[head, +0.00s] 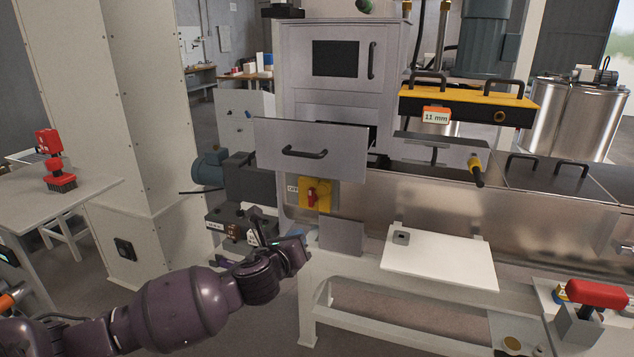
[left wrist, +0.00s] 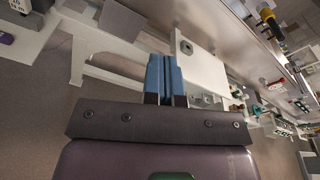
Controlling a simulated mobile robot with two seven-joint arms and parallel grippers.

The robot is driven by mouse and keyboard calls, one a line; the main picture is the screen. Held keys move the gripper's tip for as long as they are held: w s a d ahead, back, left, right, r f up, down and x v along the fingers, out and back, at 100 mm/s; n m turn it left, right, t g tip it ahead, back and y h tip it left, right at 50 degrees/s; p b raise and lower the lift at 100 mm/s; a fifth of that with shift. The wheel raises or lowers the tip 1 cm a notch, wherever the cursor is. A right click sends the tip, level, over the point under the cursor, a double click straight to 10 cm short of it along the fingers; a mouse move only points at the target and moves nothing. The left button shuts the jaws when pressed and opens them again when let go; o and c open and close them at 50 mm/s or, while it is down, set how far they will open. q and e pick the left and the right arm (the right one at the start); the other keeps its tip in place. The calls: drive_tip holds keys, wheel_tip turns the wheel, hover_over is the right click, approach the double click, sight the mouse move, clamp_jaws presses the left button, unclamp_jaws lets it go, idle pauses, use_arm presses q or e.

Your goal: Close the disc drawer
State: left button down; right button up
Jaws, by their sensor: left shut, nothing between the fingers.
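The disc drawer (head: 262,142) is a light grey front panel with a black bar handle (head: 304,153), in the middle of the head view. It stands out from the grey cabinet (head: 290,60), with a dark gap showing behind its top edge, so it is open. My left gripper (head: 308,240) is below the drawer front, apart from it, near the machine's lower frame. In the left wrist view its blue fingers (left wrist: 164,78) are together with nothing between them. The drawer does not clearly show in the left wrist view. My right gripper is not in view.
A yellow switch plate with a red knob (head: 312,195) is just below the drawer. A white shelf (head: 440,262) juts out right of my gripper. A yellow-and-black bar labelled 11 mm (head: 470,103) is at right. A side table (head: 90,192) stands at left.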

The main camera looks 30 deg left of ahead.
use_arm(q)
wheel_tip(320, 180, up, 6)
drive_tip(key=w+a+m+t, duration=0.1)
drive_tip(key=w+a+m, duration=0.1)
drive_tip(key=m, duration=0.2)
drive_tip(key=y, duration=0.1)
approach(320, 175)
drive_tip(key=x, duration=0.6)
drive_tip(key=shift+w+a+f, duration=0.1)
drive_tip(key=shift+w, duration=0.55)
drive_tip(key=shift+w+a, duration=0.1)
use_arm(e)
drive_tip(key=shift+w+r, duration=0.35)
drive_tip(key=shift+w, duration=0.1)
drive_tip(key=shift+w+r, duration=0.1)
